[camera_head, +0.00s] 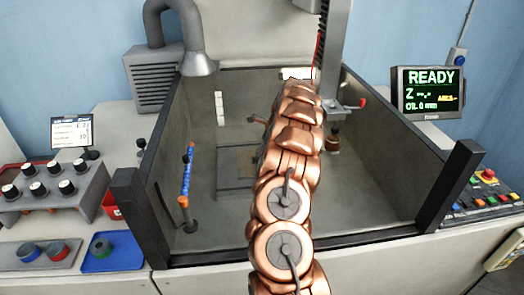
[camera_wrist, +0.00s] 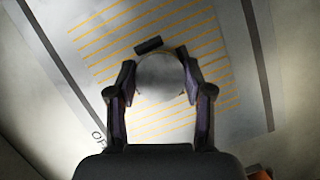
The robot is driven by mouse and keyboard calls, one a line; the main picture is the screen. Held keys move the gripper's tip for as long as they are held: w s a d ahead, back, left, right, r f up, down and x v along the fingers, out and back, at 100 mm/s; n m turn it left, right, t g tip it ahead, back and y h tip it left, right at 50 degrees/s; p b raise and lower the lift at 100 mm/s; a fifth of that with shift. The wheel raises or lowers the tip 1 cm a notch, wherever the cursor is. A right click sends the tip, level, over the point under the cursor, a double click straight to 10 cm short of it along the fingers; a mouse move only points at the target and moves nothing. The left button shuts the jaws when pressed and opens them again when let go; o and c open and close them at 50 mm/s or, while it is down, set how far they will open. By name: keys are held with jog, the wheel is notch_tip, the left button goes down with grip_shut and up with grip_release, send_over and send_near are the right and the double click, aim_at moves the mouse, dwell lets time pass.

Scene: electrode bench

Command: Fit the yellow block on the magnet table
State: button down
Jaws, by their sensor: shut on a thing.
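In the wrist view my gripper (camera_wrist: 160,80) is shut on a round pale grey piece (camera_wrist: 162,78), with a finger on each side of it. I see no yellow on the piece from above. Below it is the magnet table (camera_wrist: 215,95), a light plate with thin yellow-orange stripes. I cannot tell whether the piece touches the plate. A small dark bar (camera_wrist: 148,45) lies just beyond the piece. In the head view the magnet table (camera_head: 222,183) shows at the tank's bottom, left of my arm. My arm hides much of it and the gripper there.
Grey tank walls (camera_head: 390,165) surround the table. A blue-and-orange hose (camera_head: 187,175) stands at the left inside. The machine head (camera_head: 335,60) with a copper-coloured tool (camera_head: 333,141) hangs right of my arm. White blocks (camera_head: 220,108) are at the back wall.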

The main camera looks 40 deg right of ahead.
jog(key=shift+f, duration=0.6)
jog(key=shift+c, duration=1.9)
grip_release()
jog(key=shift+o, duration=0.2)
jog(key=o, duration=0.3)
jog(key=shift+o, duration=0.2)
jog(key=shift+r+p, duration=1.5)
jog(key=shift+r, duration=1.55)
